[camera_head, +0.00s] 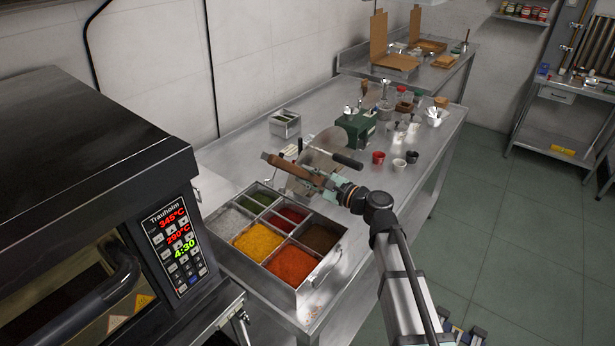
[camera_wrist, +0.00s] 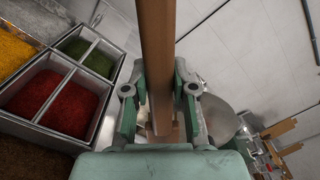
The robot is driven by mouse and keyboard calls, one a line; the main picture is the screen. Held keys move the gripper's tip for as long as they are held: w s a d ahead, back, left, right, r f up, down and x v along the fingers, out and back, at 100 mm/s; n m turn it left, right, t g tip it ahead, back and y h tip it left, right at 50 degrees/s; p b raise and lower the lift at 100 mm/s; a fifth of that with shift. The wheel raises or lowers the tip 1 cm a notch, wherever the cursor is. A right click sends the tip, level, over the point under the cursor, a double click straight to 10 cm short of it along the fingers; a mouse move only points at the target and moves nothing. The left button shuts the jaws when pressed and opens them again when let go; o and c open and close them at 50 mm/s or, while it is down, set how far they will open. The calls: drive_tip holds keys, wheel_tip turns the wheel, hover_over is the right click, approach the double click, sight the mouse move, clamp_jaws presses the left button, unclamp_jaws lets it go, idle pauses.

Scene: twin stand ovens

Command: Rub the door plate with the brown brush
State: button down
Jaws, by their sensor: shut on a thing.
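My gripper (camera_head: 329,188) is shut on a brown brush (camera_head: 293,170), held above the steel worktop near the divided spice tray. In the wrist view the brush handle (camera_wrist: 156,50) runs up between the two green fingers (camera_wrist: 158,105). The brush's far end points left toward the oven side in the head view. The black oven (camera_head: 80,150) stands at the left with its door (camera_head: 70,300), dark bar handle and a lit control panel (camera_head: 178,245). I cannot make out which surface is the door plate.
A steel tray (camera_head: 318,285) of coloured spices lies below my gripper, with its compartments also in the wrist view (camera_wrist: 108,125). A green slicer (camera_head: 355,130), small cups (camera_head: 398,164) and a steel bin (camera_head: 285,124) stand farther back. The floor at right is clear.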

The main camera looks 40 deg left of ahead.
drive_tip(key=a, duration=0.6)
drive_tip(key=shift+f+p, duration=0.25)
drive_tip(key=shift+p, duration=0.1)
drive_tip(key=shift+s+a, duration=0.15)
drive_tip(key=shift+a, duration=1.1)
idle(0.9)
drive_tip(key=w+b, duration=0.3)
drive_tip(key=w, duration=0.7)
drive_tip(key=shift+w+a, duration=0.15)
drive_tip(key=shift+w, duration=0.2)
idle(0.7)
drive_tip(key=shift+s, duration=0.1)
drive_tip(key=s+b, duration=0.2)
drive_tip(key=s, duration=0.4)
drive_tip(key=shift+s+a+r, duration=0.15)
drive_tip(key=shift+s+r, duration=0.2)
drive_tip(key=shift+r, duration=0.05)
idle(1.7)
